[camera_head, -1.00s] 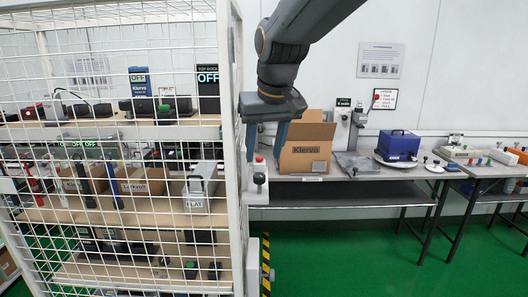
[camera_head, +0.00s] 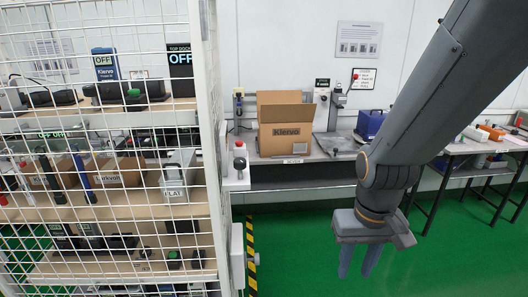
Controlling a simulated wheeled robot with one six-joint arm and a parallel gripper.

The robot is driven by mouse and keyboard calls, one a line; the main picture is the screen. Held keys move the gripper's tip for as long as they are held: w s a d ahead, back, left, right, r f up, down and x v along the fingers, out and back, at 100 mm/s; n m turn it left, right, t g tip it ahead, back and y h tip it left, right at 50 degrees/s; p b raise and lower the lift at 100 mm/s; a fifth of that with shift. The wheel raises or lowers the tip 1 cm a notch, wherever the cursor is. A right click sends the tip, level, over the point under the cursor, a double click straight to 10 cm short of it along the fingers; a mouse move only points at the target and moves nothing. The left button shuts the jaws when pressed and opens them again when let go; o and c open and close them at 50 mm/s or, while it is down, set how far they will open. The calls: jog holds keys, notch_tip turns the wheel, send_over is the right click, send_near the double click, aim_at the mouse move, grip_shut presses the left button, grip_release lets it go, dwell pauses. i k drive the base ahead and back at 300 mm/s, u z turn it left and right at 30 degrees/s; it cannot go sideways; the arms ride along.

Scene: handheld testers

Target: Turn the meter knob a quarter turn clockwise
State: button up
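My gripper (camera_head: 357,268) hangs pointing down at the right of centre, over the green floor and in front of the bench. Its two blue-grey fingers stand apart with nothing between them. It touches nothing. I cannot pick out a meter knob for certain. A small dark device (camera_head: 238,104) with a pale face is upright at the back of the bench, left of the cardboard box; it is too small to tell whether it is the meter or has a knob. My gripper is well to the right of it and nearer to me.
A white wire-mesh cage (camera_head: 207,130) with loaded shelves fills the left. An open cardboard box (camera_head: 286,141) stands on the grey bench (camera_head: 300,172). A red-topped post (camera_head: 240,152) is by the cage edge. A blue case (camera_head: 370,123) is behind my arm. Green floor ahead is clear.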

aim_at(239, 164)
jog(key=z, duration=2.25)
jog(key=k, duration=0.95)
jog(key=u, duration=1.4)
jog(key=i, duration=0.5)
